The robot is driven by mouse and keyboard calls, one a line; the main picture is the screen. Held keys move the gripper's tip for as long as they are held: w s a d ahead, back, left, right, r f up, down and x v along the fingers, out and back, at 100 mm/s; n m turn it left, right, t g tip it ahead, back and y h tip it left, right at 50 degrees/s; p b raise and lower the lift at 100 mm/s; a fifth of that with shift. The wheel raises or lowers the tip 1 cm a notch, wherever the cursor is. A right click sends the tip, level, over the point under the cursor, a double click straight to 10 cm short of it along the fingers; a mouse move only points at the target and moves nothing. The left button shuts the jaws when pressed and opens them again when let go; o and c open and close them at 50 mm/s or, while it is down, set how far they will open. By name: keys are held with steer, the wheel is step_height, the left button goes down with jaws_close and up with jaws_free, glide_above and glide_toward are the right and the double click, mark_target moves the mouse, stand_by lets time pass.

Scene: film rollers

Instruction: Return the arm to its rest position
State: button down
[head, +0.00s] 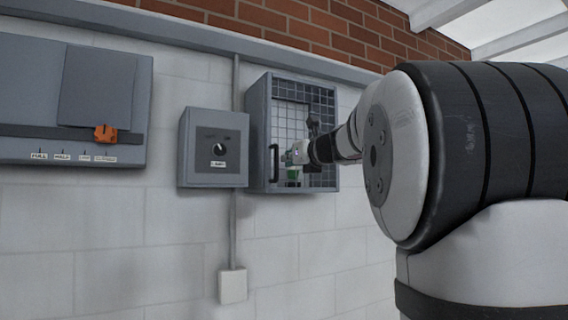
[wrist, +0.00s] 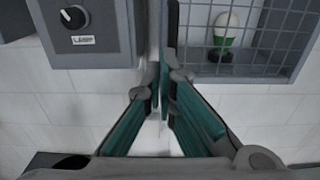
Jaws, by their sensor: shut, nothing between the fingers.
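My gripper (wrist: 165,78) is shut with nothing between its teal fingers. In the wrist view its fingertips lie in front of the left edge of a grey cabinet with a mesh front (wrist: 262,75). In the head view my gripper (head: 297,153) is at the end of my outstretched arm, in front of that cabinet (head: 260,130). Whether the fingertips touch the cabinet cannot be told. My large arm link fills the right side of the head view and hides the wall behind it.
A grey box with a black knob (head: 219,149) hangs left of the cabinet. Farther left is a larger panel with an orange slider (head: 105,134). A white and green object (wrist: 226,30) shows behind the mesh. The wall below is clear apart from a conduit and white box (head: 232,286).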

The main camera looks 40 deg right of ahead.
steer(key=a+v, duration=0.1)
steer(key=v, duration=0.5)
steer(key=s+a+f+n+g+y, duration=0.3)
steer(key=a+f+n, duration=0.7)
steer(key=a, duration=0.3)
steer(key=s+a+f+n+g+y, duration=0.2)
steer(key=a+f+n+g+y, duration=0.1)
steer(key=a+f+n, duration=0.8)
steer(key=s+a+f+n+g+h, duration=0.1)
steer(key=s+a+f+n+g, duration=0.2)
steer(key=s+f+n, duration=0.5)
steer(key=s+a+f+n+g+h, duration=0.1)
steer(key=s+a+f+n, duration=0.3)
steer(key=s+f+n, duration=0.4)
steer(key=shift+s+f+n+g+b, duration=0.2)
steer(key=shift+f+n+g+b, duration=0.3)
steer(key=shift+n+g, duration=0.35)
